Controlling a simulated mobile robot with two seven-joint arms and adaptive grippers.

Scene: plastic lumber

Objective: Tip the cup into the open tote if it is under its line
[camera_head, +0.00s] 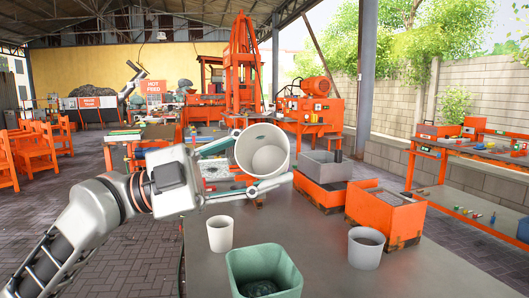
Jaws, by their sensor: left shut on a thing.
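My left gripper (262,165) is shut on a pale cup (245,160) and holds it in the air above the table. The cup is tilted, with its wide round mouth turned toward the camera. Its inner wall looks pale; I cannot make out a line or any contents. A green open tote (236,268) stands at the front of the table, below the held cup, with dark material at its bottom. My right gripper is not in view.
The grey table (325,245) is clear between the tote and the grey cup. An orange box (387,218) with a grey top and a grey bin (327,170) on an orange base stand at the back right. An orange shelf unit (455,150) is farther right.

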